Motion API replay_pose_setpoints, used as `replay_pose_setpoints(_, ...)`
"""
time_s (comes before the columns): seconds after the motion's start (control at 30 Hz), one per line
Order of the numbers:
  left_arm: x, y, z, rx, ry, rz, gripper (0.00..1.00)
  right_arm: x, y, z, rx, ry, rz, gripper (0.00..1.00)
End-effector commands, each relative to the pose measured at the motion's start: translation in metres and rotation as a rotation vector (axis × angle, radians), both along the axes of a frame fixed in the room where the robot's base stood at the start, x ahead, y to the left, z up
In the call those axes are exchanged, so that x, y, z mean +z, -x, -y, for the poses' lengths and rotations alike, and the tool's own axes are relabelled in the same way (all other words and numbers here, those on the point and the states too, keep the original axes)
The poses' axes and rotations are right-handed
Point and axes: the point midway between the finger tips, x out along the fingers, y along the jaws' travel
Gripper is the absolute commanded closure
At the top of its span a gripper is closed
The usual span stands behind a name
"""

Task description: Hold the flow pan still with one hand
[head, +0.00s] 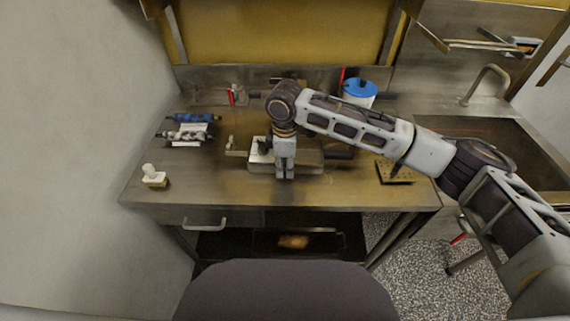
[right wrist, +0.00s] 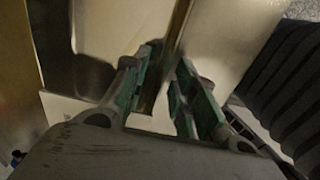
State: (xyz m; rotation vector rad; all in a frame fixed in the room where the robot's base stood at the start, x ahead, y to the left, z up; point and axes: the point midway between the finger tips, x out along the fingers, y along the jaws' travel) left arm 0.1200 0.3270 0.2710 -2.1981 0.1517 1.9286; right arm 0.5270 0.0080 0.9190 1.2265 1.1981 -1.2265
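The flow pan (head: 311,160), a shallow metal tray, sits on the steel bench near its middle. My right gripper (head: 285,176) points down at the pan's front side and hides part of it. In the right wrist view, the fingers (right wrist: 167,72) stand close together, one on each side of a thin upright metal wall (right wrist: 181,22) that looks like the pan's edge. They appear closed on it, though the contact itself is dim. My left gripper is not in view.
A white block with a knob (head: 154,178) stands at the bench's left front. Blue and silver tools (head: 190,127) lie behind it. A blue-lidded pot (head: 359,92) stands at the back, a perforated plate (head: 395,172) at the right front, and a sink (head: 490,145) farther right.

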Motion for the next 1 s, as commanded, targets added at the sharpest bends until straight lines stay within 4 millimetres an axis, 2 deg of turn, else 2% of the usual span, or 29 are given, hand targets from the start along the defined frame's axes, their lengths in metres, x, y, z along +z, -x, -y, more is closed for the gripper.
replay_pose_setpoints(0.07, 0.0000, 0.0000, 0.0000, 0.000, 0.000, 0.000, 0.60, 0.0001, 0.0000, 0.0001, 0.000, 0.000, 0.000, 0.72)
replay_pose_setpoints(0.2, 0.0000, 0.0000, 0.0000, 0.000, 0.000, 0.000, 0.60, 0.0002, 0.0000, 0.0000, 0.000, 0.000, 0.000, 0.90)
replay_pose_setpoints(0.3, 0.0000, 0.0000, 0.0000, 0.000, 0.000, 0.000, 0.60, 0.0002, 0.0000, 0.0000, 0.000, 0.000, 0.000, 1.00)
replay_pose_setpoints(1.0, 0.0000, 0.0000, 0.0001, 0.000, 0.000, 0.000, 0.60, 0.0006, -0.0001, -0.0001, 0.000, 0.000, 0.000, 1.00)
